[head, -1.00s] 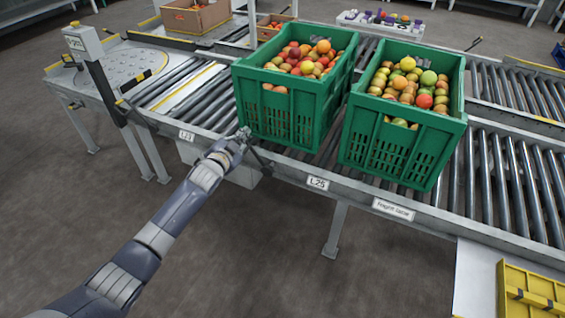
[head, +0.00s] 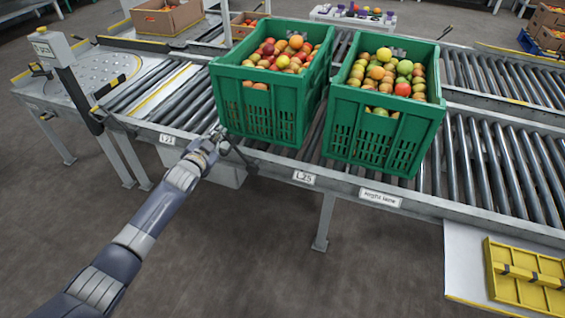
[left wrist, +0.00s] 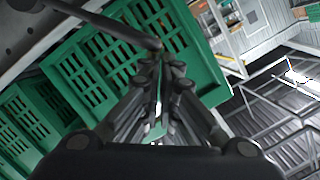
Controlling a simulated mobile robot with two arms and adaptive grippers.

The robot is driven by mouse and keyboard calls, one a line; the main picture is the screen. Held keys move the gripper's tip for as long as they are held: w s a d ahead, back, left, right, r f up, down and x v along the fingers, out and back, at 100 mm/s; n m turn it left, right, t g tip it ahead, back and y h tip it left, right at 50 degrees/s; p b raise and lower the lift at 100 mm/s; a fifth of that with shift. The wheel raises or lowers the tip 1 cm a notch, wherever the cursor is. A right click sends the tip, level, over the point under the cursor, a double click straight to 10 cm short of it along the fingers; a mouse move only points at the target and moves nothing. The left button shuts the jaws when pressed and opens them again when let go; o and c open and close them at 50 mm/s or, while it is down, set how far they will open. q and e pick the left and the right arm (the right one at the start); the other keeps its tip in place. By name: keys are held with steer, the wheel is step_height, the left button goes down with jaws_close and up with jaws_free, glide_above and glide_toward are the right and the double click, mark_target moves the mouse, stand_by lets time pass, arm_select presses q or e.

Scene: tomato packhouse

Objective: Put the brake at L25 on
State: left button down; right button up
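The L25 label (head: 304,177) is on the front rail of the roller conveyor, below the gap between two green crates. A thin dark lever (head: 243,158) slants at the rail left of this label, close to my left gripper (head: 218,134). In the left wrist view the lever's grey rod (left wrist: 112,26) comes in from the upper left, and its rounded end is just beyond my left fingertips (left wrist: 162,70). The fingers are drawn together with nothing seen between them. I cannot tell whether they touch the lever. My right gripper is not in view.
The left crate (head: 262,118) and right crate (head: 375,138) hold tomatoes and stand on the rollers right behind the rail. A grey post (head: 75,90) stands at left. A yellow item (head: 522,280) lies on a white surface at lower right. The floor in front is clear.

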arm_select(q)
steer(key=shift+s+a+f, duration=0.1)
steer(key=shift+a+f, duration=0.05)
steer(key=shift+a, duration=0.15)
steer(key=v, duration=1.1)
steer(key=shift+s+r, duration=0.2)
steer(key=shift+s, duration=0.2)
steer(key=shift+d, duration=0.2)
